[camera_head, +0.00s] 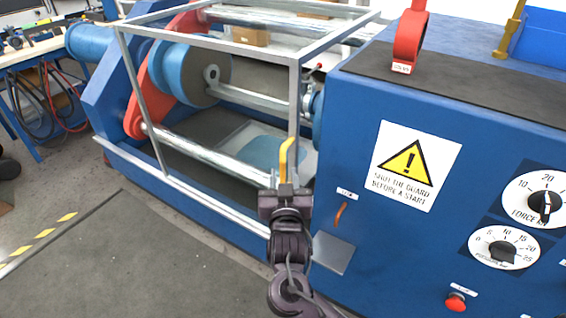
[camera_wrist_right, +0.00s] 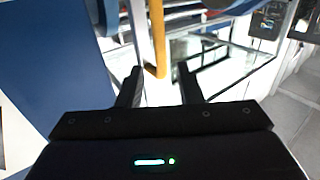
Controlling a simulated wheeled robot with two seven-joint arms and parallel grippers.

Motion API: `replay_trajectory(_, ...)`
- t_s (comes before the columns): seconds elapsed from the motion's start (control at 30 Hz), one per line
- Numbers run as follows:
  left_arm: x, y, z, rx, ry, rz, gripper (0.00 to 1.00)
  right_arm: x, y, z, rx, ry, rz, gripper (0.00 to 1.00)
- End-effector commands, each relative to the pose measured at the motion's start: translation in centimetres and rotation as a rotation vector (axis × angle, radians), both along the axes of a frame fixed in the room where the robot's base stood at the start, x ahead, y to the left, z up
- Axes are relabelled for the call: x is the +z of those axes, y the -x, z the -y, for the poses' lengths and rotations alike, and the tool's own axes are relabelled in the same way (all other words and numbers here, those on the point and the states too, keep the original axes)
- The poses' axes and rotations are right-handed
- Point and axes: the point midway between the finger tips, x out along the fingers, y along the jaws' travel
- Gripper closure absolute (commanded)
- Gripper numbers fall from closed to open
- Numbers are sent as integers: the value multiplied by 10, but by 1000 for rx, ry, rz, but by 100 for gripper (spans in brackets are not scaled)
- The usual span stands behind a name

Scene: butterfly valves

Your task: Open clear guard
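The clear guard is a grey metal frame (camera_head: 212,43) with see-through panels, standing over the rollers of the blue machine. Its yellow handle (camera_head: 287,160) is on the front near the right corner post. My right gripper (camera_head: 284,187) is at the lower end of this handle. In the right wrist view the two dark fingers (camera_wrist_right: 158,76) are spread apart, with the yellow handle (camera_wrist_right: 157,40) between and just beyond their tips. I cannot tell whether a finger touches it. My left gripper is not in view.
The blue control cabinet (camera_head: 350,240) stands close on the right, with a warning sign (camera_head: 413,166), dials and a red button (camera_head: 455,302). A red lever (camera_head: 409,40) rises from its top. A cluttered bench (camera_head: 30,55) is at the far left. The grey floor at front left is clear.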

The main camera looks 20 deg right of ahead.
Motion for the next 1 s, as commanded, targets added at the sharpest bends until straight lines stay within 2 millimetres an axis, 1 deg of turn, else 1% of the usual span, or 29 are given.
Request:
replay_trajectory(0.2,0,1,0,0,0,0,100,1,-35,11,0,5,0,67)
replay_trajectory(0.4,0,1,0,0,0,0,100,0,-59,17,1,3,-1,67)
replay_trajectory(0.57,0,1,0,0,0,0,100,-1,-66,20,1,1,-1,67)
replay_trajectory(0.77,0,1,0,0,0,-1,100,-1,-66,20,1,0,-2,67)
replay_trajectory(0.87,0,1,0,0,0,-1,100,-1,-66,20,1,1,-2,78)
replay_trajectory(1.0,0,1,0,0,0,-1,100,-1,-66,19,1,1,-2,96)
